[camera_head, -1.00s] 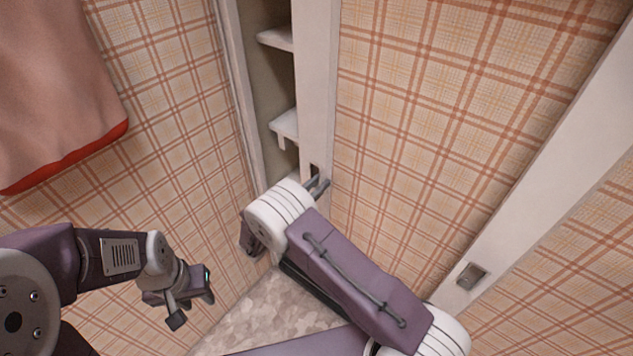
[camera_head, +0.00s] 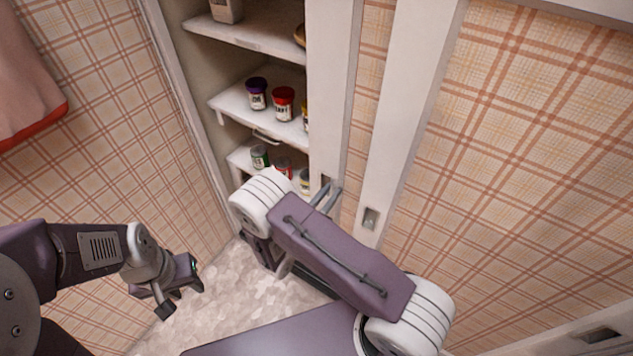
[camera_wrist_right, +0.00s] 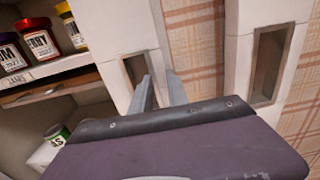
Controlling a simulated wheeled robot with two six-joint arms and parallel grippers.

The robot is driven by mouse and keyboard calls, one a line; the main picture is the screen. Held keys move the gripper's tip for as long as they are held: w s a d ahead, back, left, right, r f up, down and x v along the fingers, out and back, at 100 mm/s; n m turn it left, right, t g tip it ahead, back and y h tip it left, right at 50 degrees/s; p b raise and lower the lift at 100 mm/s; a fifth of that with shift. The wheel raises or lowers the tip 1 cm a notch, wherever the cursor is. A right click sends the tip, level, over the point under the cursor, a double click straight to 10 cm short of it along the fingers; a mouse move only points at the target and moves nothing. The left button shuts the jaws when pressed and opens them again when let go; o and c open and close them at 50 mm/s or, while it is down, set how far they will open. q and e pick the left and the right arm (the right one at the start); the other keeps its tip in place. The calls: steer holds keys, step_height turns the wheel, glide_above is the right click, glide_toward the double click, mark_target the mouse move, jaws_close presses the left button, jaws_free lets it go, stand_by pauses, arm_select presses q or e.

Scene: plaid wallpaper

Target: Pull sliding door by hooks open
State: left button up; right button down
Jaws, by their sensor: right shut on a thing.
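The sliding door has a white frame (camera_head: 335,70) and a plaid panel (camera_head: 372,70). It stands partly open, and shelves show to its left. A recessed hook sits in its white edge, seen in the right wrist view (camera_wrist_right: 133,66). My right gripper (camera_head: 328,197) has its grey fingers at this recess. In the right wrist view the fingers (camera_wrist_right: 160,92) are close together at its lower right edge, shut on the hook; the contact is partly hidden. My left gripper (camera_head: 180,288) hangs empty at the lower left, away from the door; its finger gap is unclear.
Shelves (camera_head: 255,100) behind the opening hold several jars (camera_head: 284,103) and small cans (camera_head: 260,157). A second white frame (camera_head: 405,90) with its own recess (camera_head: 371,218) stands close right of the door's edge. A pink cloth (camera_head: 30,80) is at upper left. Patterned floor (camera_head: 215,300) is clear below.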

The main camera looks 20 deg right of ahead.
steer(key=shift+s+d+f, duration=0.1)
steer(key=shift+s+d, duration=0.7)
steer(key=shift+s, duration=0.2)
steer(key=c, duration=1.3)
jaws_free()
steer(key=shift+a, duration=0.1)
steer(key=v, duration=0.9)
